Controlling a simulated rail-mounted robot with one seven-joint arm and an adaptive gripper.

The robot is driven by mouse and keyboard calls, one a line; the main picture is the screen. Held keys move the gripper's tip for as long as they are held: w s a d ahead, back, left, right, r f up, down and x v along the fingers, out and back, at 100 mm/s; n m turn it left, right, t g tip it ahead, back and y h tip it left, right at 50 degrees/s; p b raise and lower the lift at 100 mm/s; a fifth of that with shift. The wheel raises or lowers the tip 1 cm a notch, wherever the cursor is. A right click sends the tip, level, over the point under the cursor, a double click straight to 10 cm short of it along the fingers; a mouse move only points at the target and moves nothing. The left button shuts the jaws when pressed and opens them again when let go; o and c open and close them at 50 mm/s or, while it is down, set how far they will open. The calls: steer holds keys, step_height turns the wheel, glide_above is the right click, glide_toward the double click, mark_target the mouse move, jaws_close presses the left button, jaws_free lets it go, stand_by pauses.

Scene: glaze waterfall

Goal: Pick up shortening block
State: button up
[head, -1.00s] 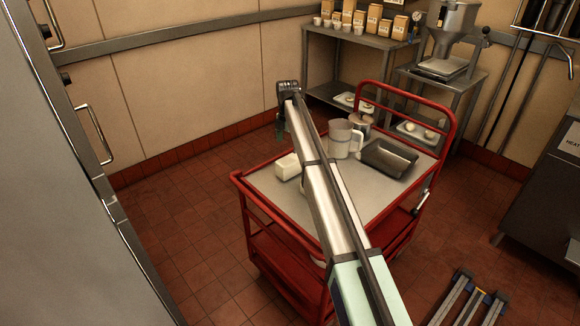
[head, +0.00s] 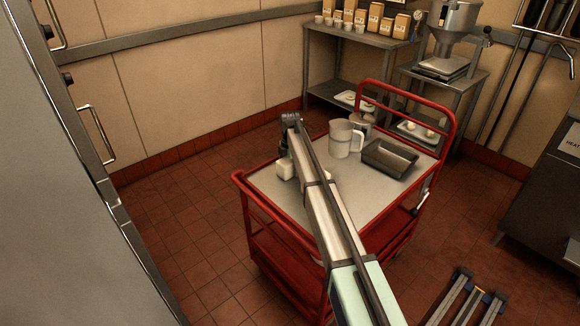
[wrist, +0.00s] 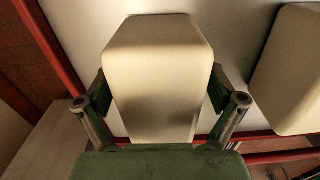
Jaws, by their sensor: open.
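A pale cream block, which looks like the shortening block (wrist: 158,50), fills the middle of the wrist view. My gripper (wrist: 160,95) is open, with one finger at each side of this block. I cannot tell whether the fingers touch it. A second cream block (wrist: 290,75) lies to the right in the wrist view, apart from the first. In the head view a cream block (head: 285,169) shows at the cart's left, partly hidden by my arm. My gripper's fingers are mostly hidden there.
The blocks are on a red-framed cart (head: 262,185) with a grey top. A white pitcher (head: 341,139), a metal can (head: 362,124) and a dark pan (head: 389,158) stand farther right. The cart's front right top is clear. A raised red handle (head: 448,112) stands at the back.

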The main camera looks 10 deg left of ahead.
steer(key=shift+f, duration=0.15)
steer(key=shift+c, duration=0.4)
steer(key=c, duration=1.5)
steer(key=shift+c, duration=0.3)
steer(key=shift+r, duration=0.2)
